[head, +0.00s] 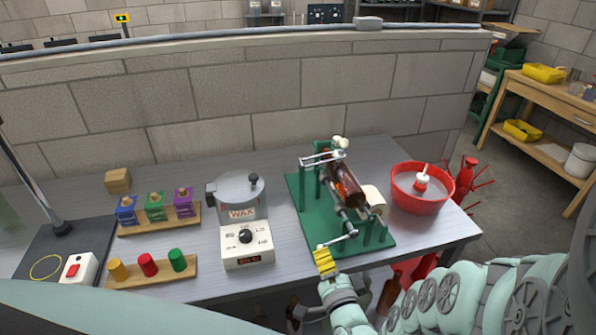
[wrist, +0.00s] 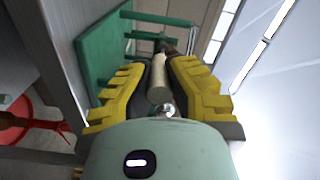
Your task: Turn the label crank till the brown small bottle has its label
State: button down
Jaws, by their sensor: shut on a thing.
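The label machine (head: 317,218) is a green stand near the right end of the bench. The brown bottle (head: 346,186) lies on its side in it, under a metal arm. Red-orange patches show on the bottle; I cannot tell whether they are a label. A pale label roll (head: 374,200) sits to its right. The label crank (head: 342,240) is at the machine's front. My gripper (head: 325,262) has its yellow fingers at the crank. In the wrist view my gripper (wrist: 160,85) is shut on the pale crank handle (wrist: 158,80), between both fingers.
A wax pot (head: 240,215) stands left of the machine. A red bowl (head: 421,190) stands to its right, near a red bottle tree (head: 466,180). Racks of coloured blocks (head: 155,220) and capsules (head: 150,270) are at left. A block wall (head: 240,100) closes the back.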

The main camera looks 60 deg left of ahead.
jog(key=c, duration=1.3)
grip_release()
jog(key=shift+w+r, duration=0.15)
jog(key=shift+w, duration=0.05)
jog(key=o, duration=0.4)
jog(key=shift+s, duration=0.1)
jog(key=shift+o, duration=0.2)
jog(key=v, duration=1.2)
jog(key=shift+o, duration=0.3)
